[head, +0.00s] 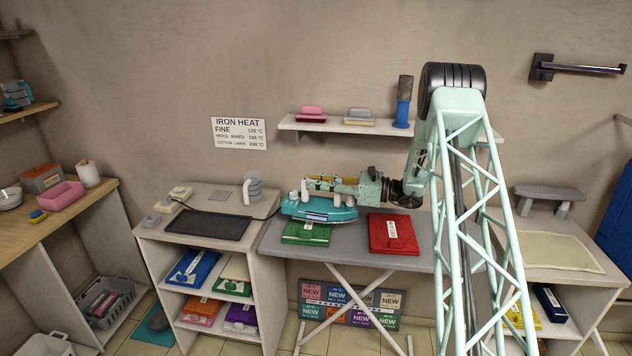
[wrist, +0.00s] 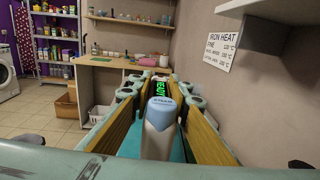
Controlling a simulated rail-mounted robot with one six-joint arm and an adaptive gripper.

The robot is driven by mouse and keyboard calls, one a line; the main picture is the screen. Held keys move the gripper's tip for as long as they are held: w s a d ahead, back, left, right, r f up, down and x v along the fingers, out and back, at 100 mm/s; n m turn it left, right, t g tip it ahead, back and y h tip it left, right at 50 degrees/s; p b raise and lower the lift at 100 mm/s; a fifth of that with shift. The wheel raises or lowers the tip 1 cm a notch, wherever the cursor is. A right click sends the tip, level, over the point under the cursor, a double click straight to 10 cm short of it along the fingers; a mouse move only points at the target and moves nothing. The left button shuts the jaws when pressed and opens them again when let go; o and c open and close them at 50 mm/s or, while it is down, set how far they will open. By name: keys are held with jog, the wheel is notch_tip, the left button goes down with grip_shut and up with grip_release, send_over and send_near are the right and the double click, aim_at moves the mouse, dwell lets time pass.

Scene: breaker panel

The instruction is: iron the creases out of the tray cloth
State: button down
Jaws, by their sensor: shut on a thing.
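A teal iron (head: 320,214) is over the left part of the grey ironing board (head: 350,257). My gripper (head: 312,187) is shut on its handle from the right. In the wrist view the iron's pale handle with a blue steam button (wrist: 163,110) is between the finger pads, and a green display reads READY. A green folded cloth (head: 307,236) with a white label lies just in front of and below the iron; I cannot tell whether they touch. A red folded cloth (head: 393,236) with a label lies to the right. I cannot tell which cloth is the tray cloth.
A beige cloth (head: 553,251) lies on the right-hand table. A heat sign (head: 239,133) and a shelf (head: 340,128) are on the wall behind.

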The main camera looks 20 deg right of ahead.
aim_at(292, 193)
jog(key=shift+f+b, duration=0.85)
jog(key=shift+f, duration=1.05)
jog(key=shift+f+b, duration=0.3)
jog(key=shift+f, duration=0.4)
jog(key=shift+s+a+b+x, duration=0.1)
jog(key=shift+s+a+x, duration=0.05)
jog(key=shift+x, duration=1.35)
jog(key=shift+s+a+b+x, duration=0.1)
jog(key=shift+s+x, duration=0.05)
jog(key=shift+x, duration=1.3)
jog(key=shift+s+a+b+x, duration=0.1)
jog(key=shift+s+a+x, duration=0.05)
jog(key=shift+x, duration=1.35)
